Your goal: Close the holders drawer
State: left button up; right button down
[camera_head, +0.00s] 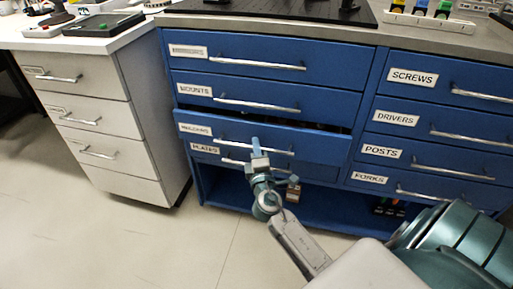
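The holders drawer (316,147) is the third blue drawer down in the left column of the blue cabinet. It is pulled out a little, with a dark gap above its front edge. Its label (196,129) is at the left and its silver bar handle (222,141) runs across the front. My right gripper (258,155) is in front of this drawer and overlaps the handle's middle. I cannot tell whether it touches the drawer, or whether its fingers are apart or together. My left gripper is out of view.
The drawers above, including mounts (300,98), look shut. The plates drawer (235,162) lies just below, partly covered. Screws, drivers, posts and forks drawers are at right. A white drawer unit (85,80) stands at left. The floor (110,235) in front is clear.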

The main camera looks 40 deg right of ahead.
aim_at(260, 140)
jog(key=w+d, duration=0.2)
jog(key=d, duration=0.1)
jog(key=shift+w+b, duration=0.25)
jog(key=shift+b, duration=0.15)
jog(key=shift+w+d, duration=0.2)
jog(key=shift+d, duration=0.05)
jog(key=shift+a+r, duration=0.1)
jog(key=c, duration=1.5)
grip_release()
